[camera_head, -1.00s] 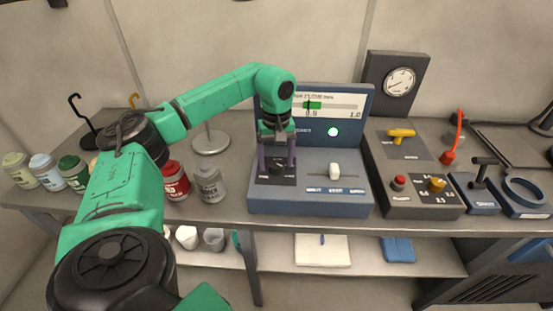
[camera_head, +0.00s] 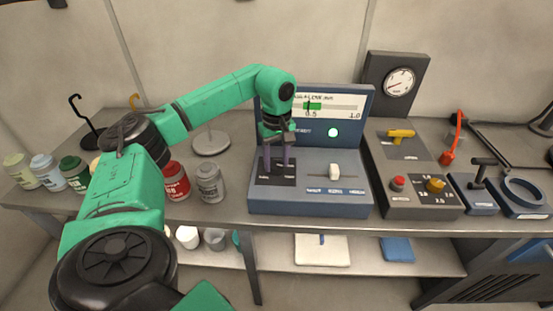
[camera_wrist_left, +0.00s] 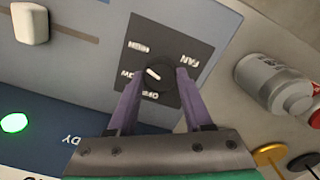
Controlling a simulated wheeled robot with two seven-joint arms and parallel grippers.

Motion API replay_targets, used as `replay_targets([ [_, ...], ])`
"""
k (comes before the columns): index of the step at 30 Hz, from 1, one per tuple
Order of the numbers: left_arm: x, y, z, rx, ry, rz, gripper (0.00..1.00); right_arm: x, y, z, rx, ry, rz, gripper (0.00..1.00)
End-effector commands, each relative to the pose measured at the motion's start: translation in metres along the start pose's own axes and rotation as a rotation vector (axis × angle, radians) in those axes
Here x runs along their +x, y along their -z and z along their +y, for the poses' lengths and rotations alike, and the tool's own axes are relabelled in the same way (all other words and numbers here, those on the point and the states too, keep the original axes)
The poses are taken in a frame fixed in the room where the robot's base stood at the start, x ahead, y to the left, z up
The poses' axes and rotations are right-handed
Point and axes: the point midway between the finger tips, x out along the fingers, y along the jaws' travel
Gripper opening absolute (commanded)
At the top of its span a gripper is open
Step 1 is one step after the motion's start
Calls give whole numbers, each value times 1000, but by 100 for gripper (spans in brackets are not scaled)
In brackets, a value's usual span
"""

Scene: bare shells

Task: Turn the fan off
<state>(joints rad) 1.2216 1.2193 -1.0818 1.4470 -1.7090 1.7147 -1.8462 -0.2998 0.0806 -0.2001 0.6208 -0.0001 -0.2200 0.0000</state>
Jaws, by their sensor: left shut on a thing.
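The blue-grey control console (camera_head: 315,208) stands on the bench, with a dark fan panel (camera_head: 275,182) at its left. My left gripper (camera_head: 277,165) comes down over that panel. In the left wrist view its two purple fingers are closed on either side of the black fan knob (camera_wrist_left: 156,80). The knob has a white pointer mark, and the panel around it is labelled FAN, OFF, LOW and a third word that is hard to read. Which label the pointer marks is hard to tell. My right gripper is out of view.
A white slider (camera_head: 334,171) is to the right on the console, and a green light (camera_head: 333,132) glows behind. Jars (camera_head: 209,183) stand close at its left. A second console (camera_head: 408,205) with a red button and yellow knob stands at its right.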

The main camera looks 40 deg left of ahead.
Motion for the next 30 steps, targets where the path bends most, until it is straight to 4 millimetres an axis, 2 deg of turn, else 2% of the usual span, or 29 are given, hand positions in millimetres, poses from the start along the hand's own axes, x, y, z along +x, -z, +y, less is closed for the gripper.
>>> replay_targets([
  [30,-3,1,1,-952,-5,0,0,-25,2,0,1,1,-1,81],
])
